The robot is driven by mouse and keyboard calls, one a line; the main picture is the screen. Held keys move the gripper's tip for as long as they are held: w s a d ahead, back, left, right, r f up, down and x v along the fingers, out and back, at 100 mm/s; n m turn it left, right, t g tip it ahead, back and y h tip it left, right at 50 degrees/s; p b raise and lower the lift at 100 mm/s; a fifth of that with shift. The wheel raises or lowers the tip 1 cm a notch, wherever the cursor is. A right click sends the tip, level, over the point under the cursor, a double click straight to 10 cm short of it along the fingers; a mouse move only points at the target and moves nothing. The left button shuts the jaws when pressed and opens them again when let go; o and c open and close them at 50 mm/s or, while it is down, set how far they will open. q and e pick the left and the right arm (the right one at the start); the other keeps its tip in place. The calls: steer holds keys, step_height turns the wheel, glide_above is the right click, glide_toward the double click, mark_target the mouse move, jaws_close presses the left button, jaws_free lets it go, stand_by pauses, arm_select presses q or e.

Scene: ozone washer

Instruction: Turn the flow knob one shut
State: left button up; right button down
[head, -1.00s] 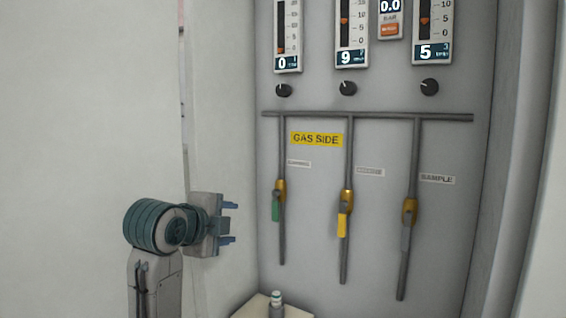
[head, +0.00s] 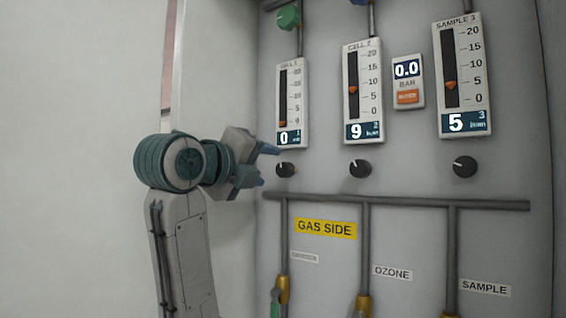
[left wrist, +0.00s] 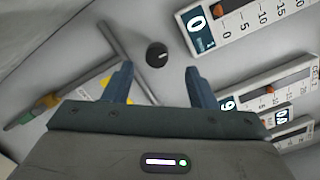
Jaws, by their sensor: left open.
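Flow knob one (head: 285,170) is a small black round knob with a white pointer mark, below the left flow meter (head: 291,104), whose display reads 0. My left gripper (head: 266,166) is open and empty, just left of the knob at its height, its blue fingers pointing at the panel. In the left wrist view the knob (left wrist: 157,55) shows ahead of the gap between the two fingertips (left wrist: 158,72), with panel visible around it. It appears apart from the fingers. My right gripper is not in view.
Two similar knobs sit to the right, under the second meter (head: 363,92) reading 9 and the third meter (head: 463,78) reading 5. A grey horizontal pipe (head: 410,203) runs below the knobs. A yellow GAS SIDE label (head: 326,229) is beneath it.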

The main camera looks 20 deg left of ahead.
mark_target(280, 169)
arm_select(q)
steer(key=p+x, duration=0.1)
steer(key=x, duration=0.3)
steer(key=shift+w+d+f, duration=0.1)
steer(key=shift+w+d, duration=0.1)
steer(key=shift+w, duration=0.1)
steer(key=p+x, duration=0.1)
steer(key=x, duration=0.2)
steer(key=shift+a+f, duration=0.1)
steer(key=shift+a, duration=0.05)
steer(key=shift+w, duration=0.15)
steer(key=c, duration=0.7)
steer(key=shift+c, duration=1.4)
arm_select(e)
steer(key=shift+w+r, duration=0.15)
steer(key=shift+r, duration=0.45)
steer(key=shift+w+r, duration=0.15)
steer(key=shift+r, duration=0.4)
